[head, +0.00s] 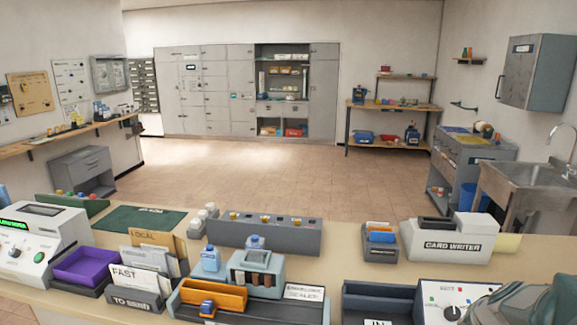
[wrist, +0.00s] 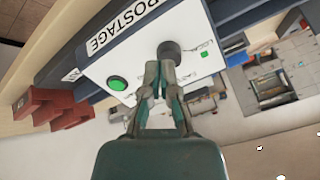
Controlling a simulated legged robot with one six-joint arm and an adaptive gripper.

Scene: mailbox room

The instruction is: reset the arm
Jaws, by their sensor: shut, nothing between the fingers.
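In the wrist view my gripper (wrist: 159,72) is shut and empty. Its fingers point toward a white panel (wrist: 135,65) with a green button (wrist: 117,83), a dark round knob (wrist: 169,52) and the word POSTAGE. I cannot tell whether the fingertips touch the panel. In the head view part of my arm shows at the bottom right corner, over the right side of a white panel with a black knob (head: 452,313). The fingers are not visible in the head view.
The counter (head: 345,262) in front is crowded: a purple tray (head: 88,266), a TO SEND holder (head: 135,298), an orange tray (head: 213,295), a card writer (head: 447,243) and a dark IN tray (head: 380,300). Beyond it the tiled floor (head: 240,170) is open. A sink (head: 530,183) stands at the right.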

